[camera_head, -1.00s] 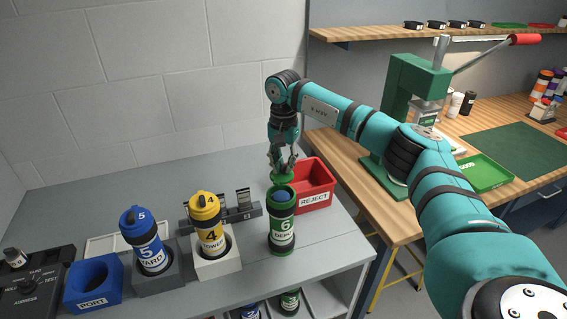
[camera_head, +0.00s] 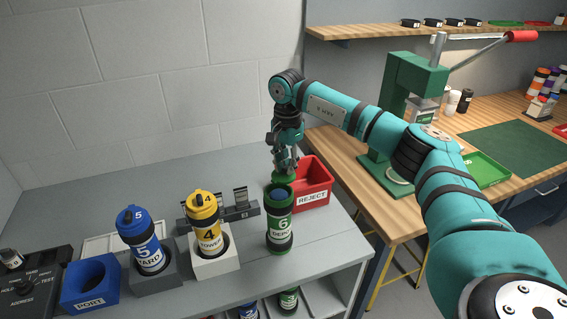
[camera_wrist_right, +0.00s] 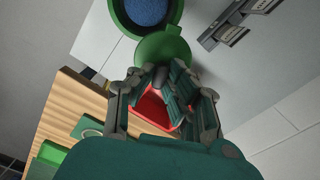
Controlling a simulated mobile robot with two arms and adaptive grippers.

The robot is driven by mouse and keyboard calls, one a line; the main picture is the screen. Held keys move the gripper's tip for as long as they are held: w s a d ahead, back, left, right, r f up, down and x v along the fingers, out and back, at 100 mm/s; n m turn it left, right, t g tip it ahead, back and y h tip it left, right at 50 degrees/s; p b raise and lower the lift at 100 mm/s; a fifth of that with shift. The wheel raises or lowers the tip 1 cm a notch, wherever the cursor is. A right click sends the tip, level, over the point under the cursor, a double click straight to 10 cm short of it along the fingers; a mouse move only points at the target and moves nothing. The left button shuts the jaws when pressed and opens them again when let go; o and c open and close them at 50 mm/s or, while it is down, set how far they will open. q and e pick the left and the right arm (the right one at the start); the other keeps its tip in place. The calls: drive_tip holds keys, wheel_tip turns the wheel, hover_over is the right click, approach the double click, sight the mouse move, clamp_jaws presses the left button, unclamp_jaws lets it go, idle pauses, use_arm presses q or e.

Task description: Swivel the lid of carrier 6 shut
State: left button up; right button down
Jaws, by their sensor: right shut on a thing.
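Carrier 6 (camera_head: 279,225), a green tube with a dark base band, stands upright on the grey bench. Its mouth is open and shows a blue filling, also seen in the right wrist view (camera_wrist_right: 147,10). Its green lid (camera_head: 282,178) is swung out to the far side of the mouth; in the right wrist view the lid (camera_wrist_right: 165,46) lies beside the rim, overlapping its edge. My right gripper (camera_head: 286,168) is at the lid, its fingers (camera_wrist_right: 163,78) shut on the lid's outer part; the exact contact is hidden. My left gripper is not in view.
A red REJECT bin (camera_head: 318,185) stands close behind and right of carrier 6. Yellow carrier 4 (camera_head: 205,222) and blue carrier 5 (camera_head: 146,243) stand in holders to the left, near the blue PORT block (camera_head: 91,284). A dark rack (camera_head: 236,212) sits behind.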

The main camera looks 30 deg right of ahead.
sight(290, 178)
drive_tip(key=s+m, duration=0.1)
drive_tip(key=m, duration=0.1)
drive_tip(key=s+m, duration=0.1)
drive_tip(key=m, duration=0.2)
drive_tip(key=shift+s+m, duration=0.15)
drive_tip(key=shift+m, duration=0.15)
drive_tip(key=s+a+m, duration=0.1)
drive_tip(key=m, duration=0.2)
drive_tip(key=s+m+b, duration=0.1)
drive_tip(key=m, duration=0.2)
drive_tip(key=a+m+b, duration=0.1)
drive_tip(key=m, duration=0.2)
drive_tip(key=shift+s+a, duration=0.3)
drive_tip(key=shift+s, duration=0.1)
drive_tip(key=m, duration=0.1)
drive_tip(key=a+m, duration=0.1)
drive_tip(key=shift+s+m, duration=0.2)
drive_tip(key=shift+m, duration=0.1)
drive_tip(key=shift+a+m+b, duration=0.2)
drive_tip(key=shift+a+m, duration=0.35)
drive_tip(key=shift+m, duration=0.7)
drive_tip(key=shift+a+m+b, duration=0.2)
drive_tip(key=shift+a+m, duration=0.3)
drive_tip(key=shift+m, duration=0.75)
drive_tip(key=c, duration=1.3)
unclamp_jaws()
